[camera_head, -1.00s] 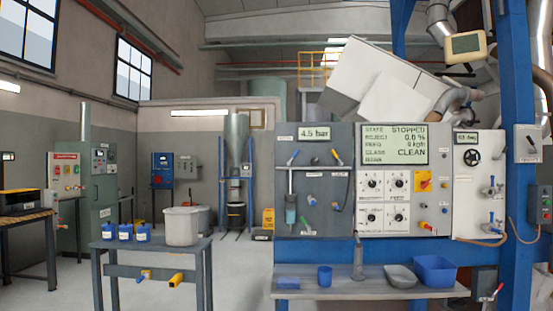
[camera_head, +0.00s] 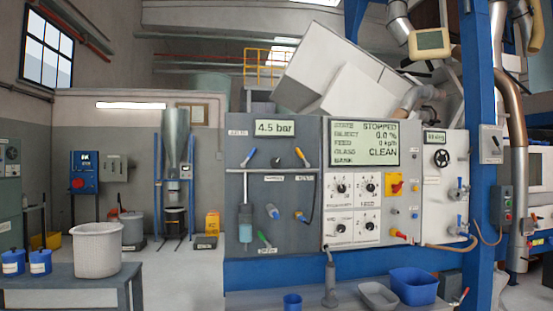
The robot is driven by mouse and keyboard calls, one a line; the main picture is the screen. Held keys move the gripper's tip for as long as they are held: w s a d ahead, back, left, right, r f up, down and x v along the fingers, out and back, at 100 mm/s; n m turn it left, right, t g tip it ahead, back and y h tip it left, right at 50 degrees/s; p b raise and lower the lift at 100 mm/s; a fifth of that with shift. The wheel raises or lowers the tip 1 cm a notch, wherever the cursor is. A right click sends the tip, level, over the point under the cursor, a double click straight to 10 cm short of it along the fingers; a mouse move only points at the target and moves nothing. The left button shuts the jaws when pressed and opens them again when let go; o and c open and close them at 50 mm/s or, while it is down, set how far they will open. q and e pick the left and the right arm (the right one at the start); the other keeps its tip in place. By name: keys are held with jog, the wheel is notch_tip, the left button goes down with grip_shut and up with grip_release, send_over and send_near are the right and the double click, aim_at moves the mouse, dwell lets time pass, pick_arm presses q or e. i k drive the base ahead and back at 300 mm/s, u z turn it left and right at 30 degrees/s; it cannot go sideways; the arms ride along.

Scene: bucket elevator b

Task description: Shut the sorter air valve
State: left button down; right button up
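The grey panel (camera_head: 290,215) with a 4.5 bar display (camera_head: 275,128) stands near the middle of the view. Below the display, a blue-handled lever (camera_head: 248,157) slants up to the right. An orange-handled lever (camera_head: 301,156) slants up to the left. The small labels are too blurred to read, so I cannot tell which lever is the sorter air valve. Neither of my grippers is in view.
The white control panel (camera_head: 343,190) reads STOPPED. Under the panels, a shelf (camera_head: 345,293) holds a blue cup (camera_head: 292,303), a grey tray (camera_head: 378,295) and a blue bin (camera_head: 413,286). A table (camera_head: 115,280) with a white bucket (camera_head: 97,250) stands at left. A blue post (camera_head: 485,130) rises at right.

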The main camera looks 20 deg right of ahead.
aim_at(243, 165)
jog(key=z, duration=0.6)
jog(key=i, duration=0.7)
jog(key=z, duration=0.7)
